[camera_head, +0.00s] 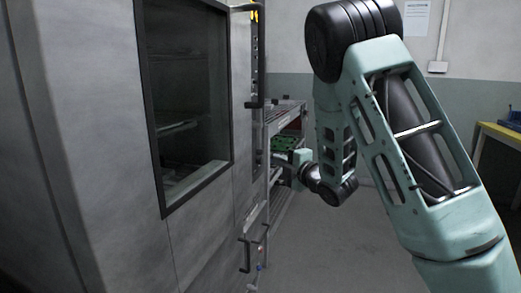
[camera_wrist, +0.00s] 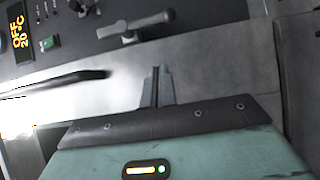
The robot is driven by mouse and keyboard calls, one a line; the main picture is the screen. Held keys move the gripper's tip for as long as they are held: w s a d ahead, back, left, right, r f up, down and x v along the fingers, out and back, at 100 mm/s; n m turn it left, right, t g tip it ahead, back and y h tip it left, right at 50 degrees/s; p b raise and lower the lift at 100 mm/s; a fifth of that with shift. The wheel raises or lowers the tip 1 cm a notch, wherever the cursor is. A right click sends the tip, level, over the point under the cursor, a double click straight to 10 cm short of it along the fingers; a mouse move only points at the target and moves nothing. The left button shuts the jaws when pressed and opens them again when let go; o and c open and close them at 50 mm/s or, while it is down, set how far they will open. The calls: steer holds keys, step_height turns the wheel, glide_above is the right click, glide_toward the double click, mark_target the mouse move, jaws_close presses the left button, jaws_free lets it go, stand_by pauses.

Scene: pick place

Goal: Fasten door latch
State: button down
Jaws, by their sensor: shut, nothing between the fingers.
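The grey cabinet door (camera_head: 190,225) with a dark-framed window fills the left of the head view and looks closed. A grey lever (camera_wrist: 136,25), which looks like the latch, sits on a dark panel at the top of the wrist view. It lies nearly level, its right end slightly raised. My gripper (camera_wrist: 158,72) is shut and empty, its fingertips just below the lever and apart from it in the picture. In the head view my gripper (camera_head: 281,160) is small, beside the cabinet's front, and its fingertips are hard to make out.
A black bar handle (camera_wrist: 55,82) lies left of my fingers in the wrist view. A display (camera_wrist: 18,32) reads OFF 20 °C. More black handles (camera_head: 244,254) are low on the cabinet front. A shelf rack (camera_head: 290,125) stands behind my wrist. The floor (camera_head: 340,250) is clear.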

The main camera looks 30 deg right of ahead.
steer(key=shift+w, duration=0.1)
steer(key=w, duration=1)
steer(key=shift+a+p, duration=0.35)
steer(key=shift+w+d, duration=1.3)
steer(key=shift+w, duration=0.1)
steer(key=shift+d+f+b, duration=0.15)
steer(key=shift+f+b, duration=0.15)
steer(key=shift+b, duration=0.4)
